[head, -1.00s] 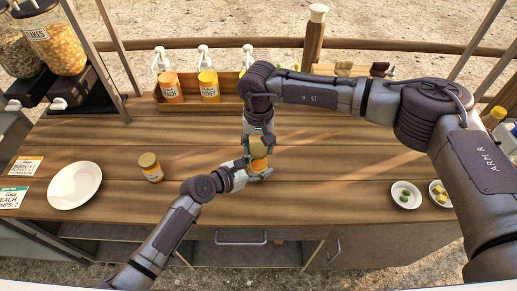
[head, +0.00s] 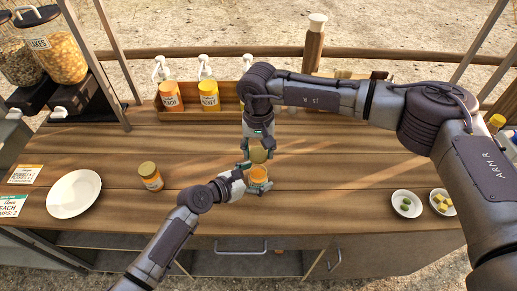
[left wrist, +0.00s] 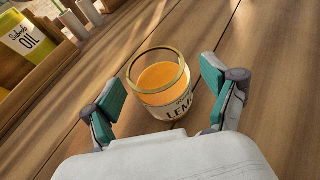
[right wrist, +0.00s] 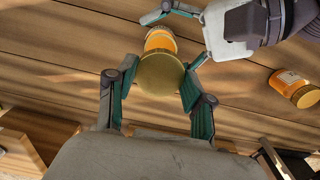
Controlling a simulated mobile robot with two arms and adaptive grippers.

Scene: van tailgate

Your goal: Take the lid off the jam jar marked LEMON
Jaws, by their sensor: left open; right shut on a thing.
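The LEMON jar (left wrist: 165,88) stands upright on the counter with its top open, orange jam showing inside. In the head view the jar (head: 259,178) is just in front of my right gripper. My left gripper (left wrist: 160,90) is open, its fingers on either side of the jar with gaps showing. My right gripper (right wrist: 152,82) is shut on the round gold lid (right wrist: 161,73). The lid also shows in the head view (head: 258,155), above and behind the jar, apart from it. The jar (right wrist: 160,40) is partly hidden behind the lid in the right wrist view.
Another lidded jar (head: 151,176) stands to the left, near a white plate (head: 74,194). A wooden rack (head: 225,113) with pump bottles is at the back. Two small bowls (head: 406,203) (head: 442,201) are at the right. Counter between them is mostly clear.

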